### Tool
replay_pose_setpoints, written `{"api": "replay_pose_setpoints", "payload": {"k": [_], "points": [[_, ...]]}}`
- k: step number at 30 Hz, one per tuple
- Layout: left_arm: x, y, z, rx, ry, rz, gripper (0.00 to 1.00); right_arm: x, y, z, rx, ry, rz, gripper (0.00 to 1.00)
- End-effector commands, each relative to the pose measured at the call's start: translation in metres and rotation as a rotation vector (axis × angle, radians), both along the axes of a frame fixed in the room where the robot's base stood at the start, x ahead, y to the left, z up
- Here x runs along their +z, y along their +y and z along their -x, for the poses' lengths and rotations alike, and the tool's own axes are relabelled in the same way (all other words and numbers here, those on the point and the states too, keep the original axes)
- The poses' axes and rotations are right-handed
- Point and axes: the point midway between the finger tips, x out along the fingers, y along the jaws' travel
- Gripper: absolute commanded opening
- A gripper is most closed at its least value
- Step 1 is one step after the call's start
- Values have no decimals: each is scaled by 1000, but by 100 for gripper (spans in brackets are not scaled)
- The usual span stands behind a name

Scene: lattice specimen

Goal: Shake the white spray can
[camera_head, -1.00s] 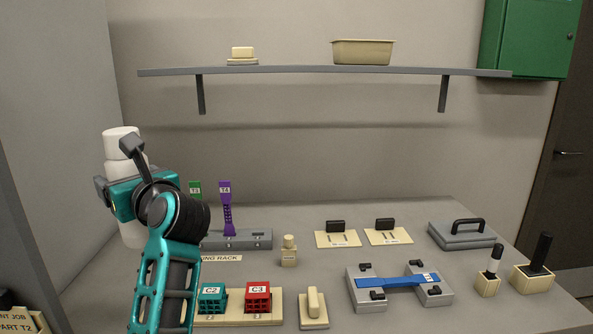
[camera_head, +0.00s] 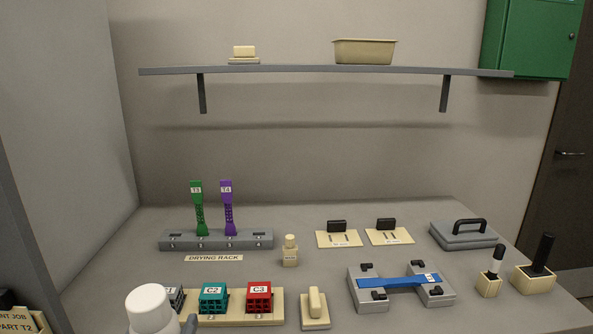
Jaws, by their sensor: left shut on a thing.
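The white spray can (camera_head: 150,308) is at the bottom left of the head view, upright or nearly so, with its white cap on top and its lower part cut off by the frame edge. My left gripper (camera_head: 184,325) shows only as a small dark piece at the can's right side. It is shut on the can and holds it in front of the left end of the block tray. My right gripper is not in view.
A drying rack (camera_head: 170,241) holds a green and a purple specimen. A cream tray (camera_head: 235,321) carries lattice blocks, the leftmost partly hidden by the can. A small bottle (camera_head: 290,254), a blue-strip fixture (camera_head: 364,300) and a shelf (camera_head: 320,71) are also here.

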Motion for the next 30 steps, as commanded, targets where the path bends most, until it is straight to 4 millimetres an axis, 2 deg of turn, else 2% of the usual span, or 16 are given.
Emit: {"api": "replay_pose_setpoints", "payload": {"k": [2,3,6,8,10,13,15,16,17,19,21,22,23,27,29,30], "points": [[-3,-5,9,-32,-2,0,28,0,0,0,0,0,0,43],[4,-7,11,-43,-9,-3,28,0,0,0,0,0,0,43],[53,-10,14,-65,-26,-8,28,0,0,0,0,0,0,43],[69,-10,14,-62,-18,-4,28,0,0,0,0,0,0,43],[58,-10,15,-55,2,-1,28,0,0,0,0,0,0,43],[4,-9,16,-48,19,4,28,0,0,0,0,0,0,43],[-8,-9,15,-49,5,3,28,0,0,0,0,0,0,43],[-7,-9,15,-53,-2,0,28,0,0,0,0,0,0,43],[2,-9,14,-56,-12,-4,28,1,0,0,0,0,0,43],[39,-10,14,-64,-27,-9,28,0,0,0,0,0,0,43],[66,-10,14,-59,-23,-6,28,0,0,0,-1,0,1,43],[69,-10,14,-58,-16,-5,28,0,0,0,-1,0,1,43],[68,-10,14,-57,-8,-4,28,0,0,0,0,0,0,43],[1,-9,16,-45,17,5,28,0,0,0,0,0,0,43],[-8,-9,15,-48,5,2,28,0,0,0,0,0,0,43],[-5,-9,14,-53,-5,-1,28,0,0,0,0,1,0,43]]}}
